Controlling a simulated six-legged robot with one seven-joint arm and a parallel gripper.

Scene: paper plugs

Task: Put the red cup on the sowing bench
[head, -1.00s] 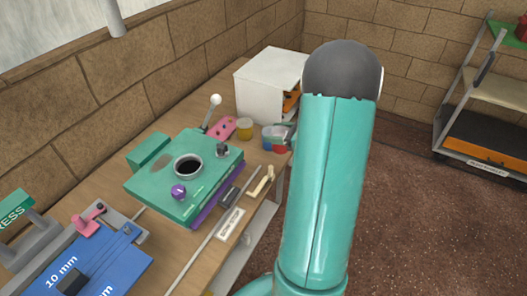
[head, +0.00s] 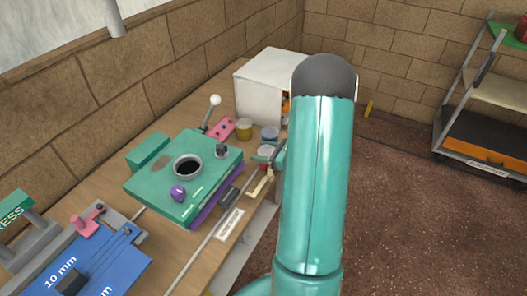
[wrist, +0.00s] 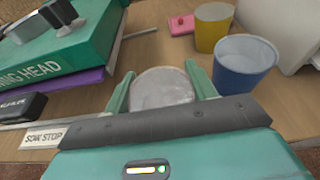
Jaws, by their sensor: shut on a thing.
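The red cup (head: 265,153) is in my gripper at the right edge of the sowing bench (head: 210,245) in the head view. A little red shows below its pale top. In the wrist view, the cup's round pale grey top (wrist: 162,88) lies between the two green fingers of my gripper (wrist: 160,85); its red side is hidden there. My gripper is shut on the cup. I cannot tell whether the cup's base touches the wooden bench top. The sowing bench carries a sign reading SOW STOP (wrist: 44,138) along its edge.
A blue cup (wrist: 243,64) and a yellow cup (wrist: 212,27) stand close by. A green machine (head: 185,175) with a purple knob fills the middle bench. A white box (head: 262,90) stands behind. A shelf rack (head: 480,130) is at far right.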

